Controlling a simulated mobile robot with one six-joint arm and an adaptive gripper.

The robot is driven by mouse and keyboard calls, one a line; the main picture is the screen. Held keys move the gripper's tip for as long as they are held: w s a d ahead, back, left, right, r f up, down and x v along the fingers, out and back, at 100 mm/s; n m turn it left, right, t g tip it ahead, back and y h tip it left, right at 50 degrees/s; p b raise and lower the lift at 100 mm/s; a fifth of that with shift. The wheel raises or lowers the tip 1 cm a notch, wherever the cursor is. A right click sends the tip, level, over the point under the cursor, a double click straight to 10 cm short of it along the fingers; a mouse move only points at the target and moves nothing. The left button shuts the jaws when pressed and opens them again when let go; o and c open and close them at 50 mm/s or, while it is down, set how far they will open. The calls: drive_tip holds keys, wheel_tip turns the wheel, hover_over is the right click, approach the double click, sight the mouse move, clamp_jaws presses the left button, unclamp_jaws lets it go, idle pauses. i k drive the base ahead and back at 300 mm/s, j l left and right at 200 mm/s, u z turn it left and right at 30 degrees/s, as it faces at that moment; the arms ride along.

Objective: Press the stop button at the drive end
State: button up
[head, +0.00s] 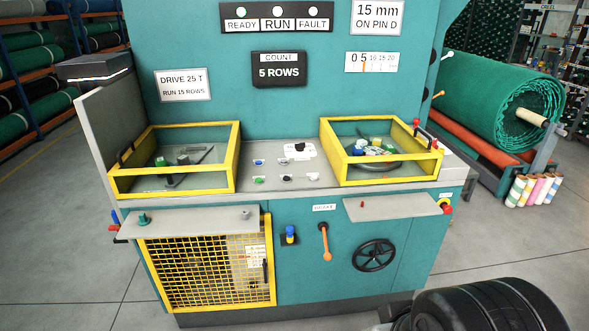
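A red button (448,209) with a yellow collar sits at the right end of the teal machine (345,235), beside the right grey shelf (392,208). It looks like a stop button. At the left end, small blue and red parts (115,218) stick out beside the left grey shelf (195,224); I cannot tell what they are. A sign reading "DRIVE 25 T, RUN 15 ROWS" (183,85) is on the upper left panel. No label shows which end is the drive end. My gripper is not in view.
Two yellow-framed guards (236,160) (327,145) flank small buttons (286,178). Below are an orange lever (325,243), a black handwheel (374,255) and a yellow mesh door (207,270). A green netting roll (480,98) stands right.

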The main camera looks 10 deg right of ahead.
sight(447, 210)
drive_tip(key=i+l+z, duration=0.15)
drive_tip(key=i+l, duration=1.25)
drive_tip(key=i, duration=0.05)
